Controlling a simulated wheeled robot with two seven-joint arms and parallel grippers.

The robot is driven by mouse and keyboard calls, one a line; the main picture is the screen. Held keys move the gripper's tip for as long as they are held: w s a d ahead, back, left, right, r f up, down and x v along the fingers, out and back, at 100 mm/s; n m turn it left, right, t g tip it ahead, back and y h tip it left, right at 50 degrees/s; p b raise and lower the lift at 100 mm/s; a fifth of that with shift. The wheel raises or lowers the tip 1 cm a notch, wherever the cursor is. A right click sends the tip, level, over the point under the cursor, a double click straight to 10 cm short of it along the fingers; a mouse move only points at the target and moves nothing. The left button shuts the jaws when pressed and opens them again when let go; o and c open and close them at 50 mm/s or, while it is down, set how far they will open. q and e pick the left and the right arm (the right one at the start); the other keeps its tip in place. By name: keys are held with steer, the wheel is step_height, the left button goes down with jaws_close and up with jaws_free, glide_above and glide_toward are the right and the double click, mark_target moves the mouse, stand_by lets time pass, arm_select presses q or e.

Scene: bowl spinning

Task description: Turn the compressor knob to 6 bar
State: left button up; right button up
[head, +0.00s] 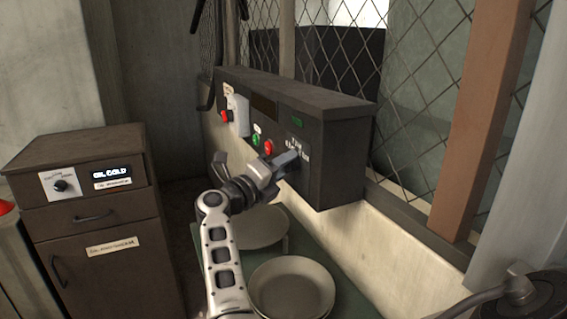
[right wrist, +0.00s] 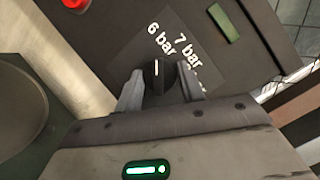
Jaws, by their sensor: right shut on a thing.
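The compressor knob (right wrist: 157,78) is a black dial with a short white mark, seen in the right wrist view. The mark points up the picture, toward the printed labels; "6 bar" (right wrist: 160,40) is just above it and "7 bar" (right wrist: 188,50) is to the right. Other lettering is partly hidden by a finger. My right gripper (right wrist: 160,88) is shut on the knob, one finger on each side. In the head view the right gripper (head: 287,162) reaches the right part of the dark control box (head: 340,150), and its fingers hide the knob. My left gripper is not in view.
Red and green buttons (head: 257,139) sit left of the gripper on the box. A small green display (head: 298,121) is above it. Round plates (head: 292,288) lie below on a green surface. A brown cabinet (head: 90,215) stands left. A mesh fence (head: 420,90) rises behind.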

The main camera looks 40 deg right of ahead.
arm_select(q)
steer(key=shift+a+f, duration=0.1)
arm_select(e)
steer(key=o, duration=1)
steer(key=shift+c, duration=0.2)
arm_select(q)
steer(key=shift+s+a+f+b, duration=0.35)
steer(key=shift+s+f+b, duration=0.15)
steer(key=shift+b, duration=0.25)
arm_select(e)
steer(key=a+f, duration=0.1)
steer(key=a, duration=0.7)
steer(key=shift+s, duration=0.3)
steer(key=shift+a, duration=0.1)
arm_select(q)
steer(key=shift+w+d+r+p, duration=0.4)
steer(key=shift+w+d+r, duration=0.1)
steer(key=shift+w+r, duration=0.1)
arm_select(e)
steer(key=d+r, duration=0.1)
steer(key=d, duration=0.7)
steer(key=shift+w+m, duration=0.3)
